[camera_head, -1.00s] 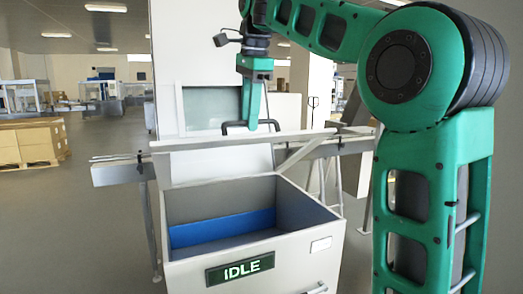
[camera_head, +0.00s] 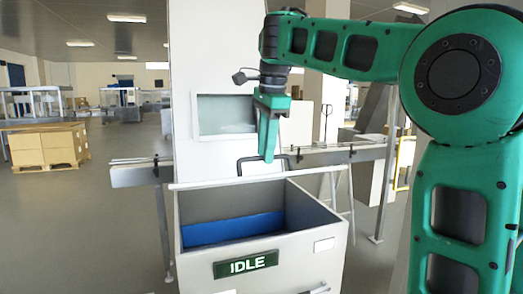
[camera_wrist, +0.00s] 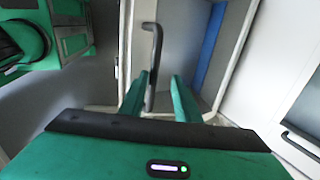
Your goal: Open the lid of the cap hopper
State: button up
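The cap hopper (camera_head: 285,250) is an open-topped pale box with a blue strip inside and a green "IDLE" sign on its front. Its lid (camera_head: 215,184) shows almost edge-on as a thin pale bar along the back rim, so the box is uncovered. The black lid handle (camera_head: 242,160) stands behind that bar. My gripper (camera_head: 268,158) points down at the handle. In the wrist view, my gripper (camera_wrist: 160,80) has its green fingers apart. The dark handle (camera_wrist: 157,50) lies between them, nearer the left finger; contact is unclear.
A tall white column with a window (camera_head: 226,115) rises behind the hopper. A conveyor rail (camera_head: 335,155) runs behind it to both sides. Stacked cartons (camera_head: 45,147) stand far left. Open floor (camera_head: 80,230) lies left of the hopper.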

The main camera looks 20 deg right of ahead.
jog(key=shift+s+r, duration=0.25)
jog(key=shift+r, duration=0.15)
jog(key=shift+w+r, duration=0.1)
jog(key=shift+w, duration=0.1)
jog(key=shift+w+r, duration=0.25)
jog(key=shift+r, duration=0.5)
notch_tip(320, 180, up, 10)
jog(key=w, duration=0.1)
jog(key=shift+r, duration=0.25)
jog(key=shift+w+d+f, duration=0.1)
dwell(0.6)
